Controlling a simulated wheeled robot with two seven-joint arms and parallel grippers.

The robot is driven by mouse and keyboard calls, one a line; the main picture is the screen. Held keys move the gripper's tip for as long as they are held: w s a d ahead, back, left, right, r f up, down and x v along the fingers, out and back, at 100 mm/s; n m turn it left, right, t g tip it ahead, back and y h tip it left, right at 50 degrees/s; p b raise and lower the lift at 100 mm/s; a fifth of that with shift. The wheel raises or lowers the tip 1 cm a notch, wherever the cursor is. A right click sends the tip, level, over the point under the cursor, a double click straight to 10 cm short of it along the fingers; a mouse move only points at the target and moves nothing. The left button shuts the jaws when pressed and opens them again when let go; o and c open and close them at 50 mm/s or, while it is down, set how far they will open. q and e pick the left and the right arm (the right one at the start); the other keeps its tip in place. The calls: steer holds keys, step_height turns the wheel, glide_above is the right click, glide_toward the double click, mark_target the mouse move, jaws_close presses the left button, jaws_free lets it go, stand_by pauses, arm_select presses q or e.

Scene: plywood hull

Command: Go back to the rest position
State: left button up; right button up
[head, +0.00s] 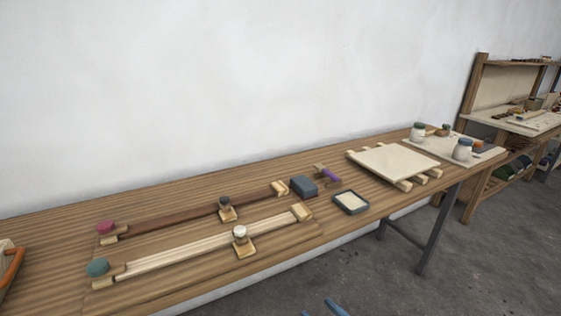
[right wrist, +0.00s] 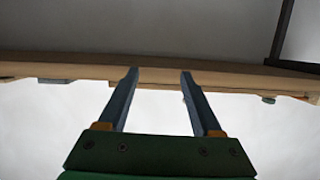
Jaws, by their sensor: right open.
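My right gripper (head: 322,309) shows only as blue fingertips at the bottom edge of the head view, in front of the bench and apart from it. In the right wrist view its two blue fingers (right wrist: 160,76) are spread, with nothing between them. The bench edge (right wrist: 220,77) crosses behind the fingertips there. My left gripper is not in view.
The wooden bench (head: 170,200) holds two clamped strips, a dark one (head: 170,219) and a pale one (head: 190,254). A blue-grey block (head: 303,187), a shallow tray (head: 338,205), a pale panel (head: 395,160) and jars (head: 462,150) stand farther right. Grey floor (head: 390,280) is clear in front.

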steer(key=s+d+f+m+g+h+p, duration=0.1)
steer(key=s+d+f+g+h, duration=0.15)
steer(key=s+f, duration=0.4)
steer(key=s+d+f+m+g+h, duration=0.1)
steer(key=s+d+f+g, duration=0.15)
steer(key=f, duration=0.65)
steer(key=s+d+f+m+g+h+p, duration=0.1)
steer(key=s+d+f+h, duration=0.1)
steer(key=s+d+f, duration=0.4)
steer(key=s+f+g+h, duration=0.1)
steer(key=s+f+g, duration=0.2)
steer(key=s, duration=0.7)
steer(key=s+a+f+g+p, duration=0.1)
steer(key=s+f+g, duration=0.2)
steer(key=s, duration=0.7)
step_height(320, 180, down, 3)
steer(key=shift+s+r+h, duration=0.15)
steer(key=shift+h, duration=0.2)
